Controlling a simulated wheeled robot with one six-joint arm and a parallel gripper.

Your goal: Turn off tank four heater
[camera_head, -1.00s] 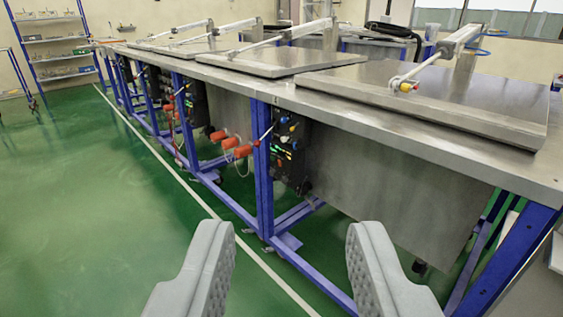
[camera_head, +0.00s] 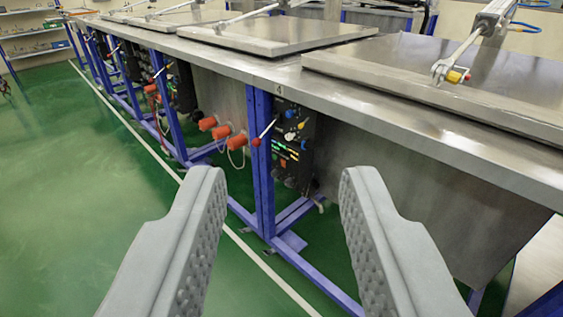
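A black control panel (camera_head: 290,142) is set under the table edge, right of a blue post, near the middle of the view. A small label above it seems to read 4. It carries blue and yellow knobs, small lit green and orange displays, and dark knobs low down. A lever with a red ball end (camera_head: 256,142) sticks out at its left. Which part is the heater switch I cannot tell. My gripper (camera_head: 282,180) is open and empty, its two grey fingers wide apart. The panel appears between and beyond the fingertips, with a gap before it.
The steel table (camera_head: 222,66) runs from near right to far left, with closed lids (camera_head: 275,32) on top. Orange plugs (camera_head: 221,131) and blue posts (camera_head: 263,165) stand along its front. The green floor (camera_head: 90,180) at left is clear.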

